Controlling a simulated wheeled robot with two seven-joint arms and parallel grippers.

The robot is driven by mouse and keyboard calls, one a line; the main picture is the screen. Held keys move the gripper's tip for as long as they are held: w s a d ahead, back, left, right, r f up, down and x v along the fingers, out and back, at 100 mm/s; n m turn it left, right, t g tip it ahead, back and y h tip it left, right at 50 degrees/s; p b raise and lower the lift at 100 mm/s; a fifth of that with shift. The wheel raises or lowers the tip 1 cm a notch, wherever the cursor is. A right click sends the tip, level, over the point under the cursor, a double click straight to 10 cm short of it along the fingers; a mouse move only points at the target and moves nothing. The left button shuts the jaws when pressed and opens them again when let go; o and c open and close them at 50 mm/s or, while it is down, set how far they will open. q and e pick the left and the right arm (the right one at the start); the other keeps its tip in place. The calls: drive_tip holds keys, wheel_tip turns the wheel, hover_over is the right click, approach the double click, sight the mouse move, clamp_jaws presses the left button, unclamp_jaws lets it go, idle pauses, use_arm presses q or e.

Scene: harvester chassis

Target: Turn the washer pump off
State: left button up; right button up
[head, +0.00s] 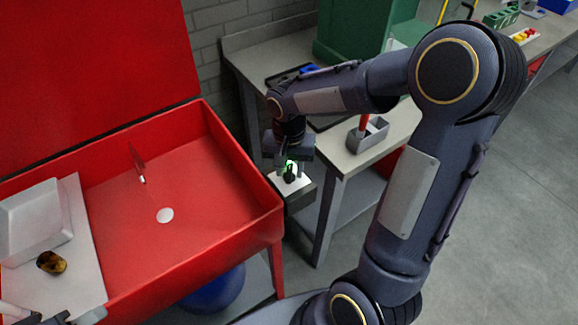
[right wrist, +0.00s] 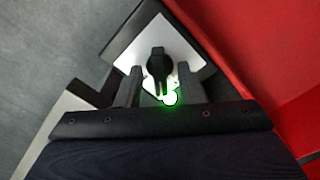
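The washer is a red open basin (head: 180,190) with a raised red lid (head: 90,60). A small switch box with a white face plate (head: 302,186) sits beside its right wall. A black rotary knob (right wrist: 158,68) stands on the plate, with a lit green lamp (right wrist: 170,97) next to it. My right gripper (right wrist: 159,77) points down at the plate. Its two fingers are apart, one on each side of the knob, and I see gaps between fingers and knob. In the head view, the gripper (head: 288,168) partly hides the knob. My left gripper (head: 50,318) is only partly in view at the bottom left corner.
A workbench (head: 345,160) stands close behind the switch box, carrying a grey holder (head: 367,136) and a green cabinet (head: 350,30). Open floor lies at right.

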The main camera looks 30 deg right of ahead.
clamp_jaws()
drive_tip(key=shift+n, duration=0.3)
drive_tip(key=n, duration=0.3)
drive_tip(key=shift+n, duration=2.1)
unclamp_jaws()
